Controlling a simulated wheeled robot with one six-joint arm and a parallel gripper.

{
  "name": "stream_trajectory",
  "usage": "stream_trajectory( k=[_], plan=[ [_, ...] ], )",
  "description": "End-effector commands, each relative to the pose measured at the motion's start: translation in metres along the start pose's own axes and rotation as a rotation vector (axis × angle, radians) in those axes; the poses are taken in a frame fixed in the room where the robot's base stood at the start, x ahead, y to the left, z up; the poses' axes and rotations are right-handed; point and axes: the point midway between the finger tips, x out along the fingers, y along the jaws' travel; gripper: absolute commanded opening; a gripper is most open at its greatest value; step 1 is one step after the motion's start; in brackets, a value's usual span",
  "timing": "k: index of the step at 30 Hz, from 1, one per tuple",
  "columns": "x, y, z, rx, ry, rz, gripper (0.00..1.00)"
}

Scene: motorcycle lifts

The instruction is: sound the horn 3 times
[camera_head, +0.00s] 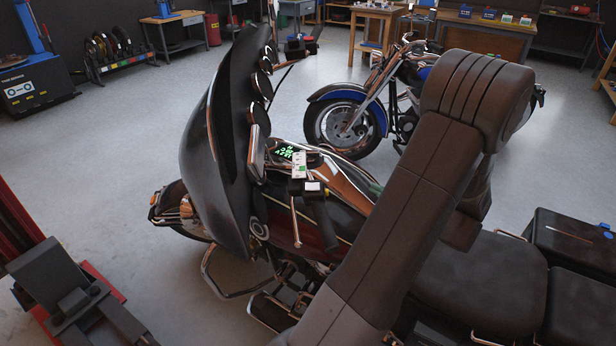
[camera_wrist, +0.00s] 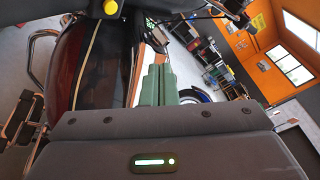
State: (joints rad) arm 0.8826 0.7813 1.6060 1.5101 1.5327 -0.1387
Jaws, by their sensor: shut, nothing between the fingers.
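A dark touring motorcycle stands in the middle of the head view, with a tall fairing (camera_head: 224,150) at its front. Its near handlebar grip (camera_head: 326,222) has a black switch housing (camera_head: 303,188) with a pale face. A small white block with a green mark (camera_head: 299,166) sits just above it. In the wrist view a round yellow button (camera_wrist: 110,7) shows at the top edge, left of my fingers; I cannot tell whether it is the horn button. My gripper (camera_wrist: 158,70) is shut and empty, its green fingers apart from the yellow button.
A blue motorcycle (camera_head: 345,122) stands behind the dark one. A red lift post (camera_head: 30,225) is at the left. Workbenches (camera_head: 478,32) line the back. The dark motorcycle's seat (camera_head: 482,285) lies right of my arm. Grey floor between the motorcycles and benches is open.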

Motion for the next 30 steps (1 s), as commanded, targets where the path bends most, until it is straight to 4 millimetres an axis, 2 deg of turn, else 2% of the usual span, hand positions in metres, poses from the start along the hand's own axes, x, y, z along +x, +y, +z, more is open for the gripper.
stream_trajectory(
  k=[17,30],
  plan=[
    [0.002,0.002,0.002,0.001,-0.001,0.0,0.0],
    [0.041,0.029,0.03,0.002,-0.002,0.002,0.0]
  ],
)
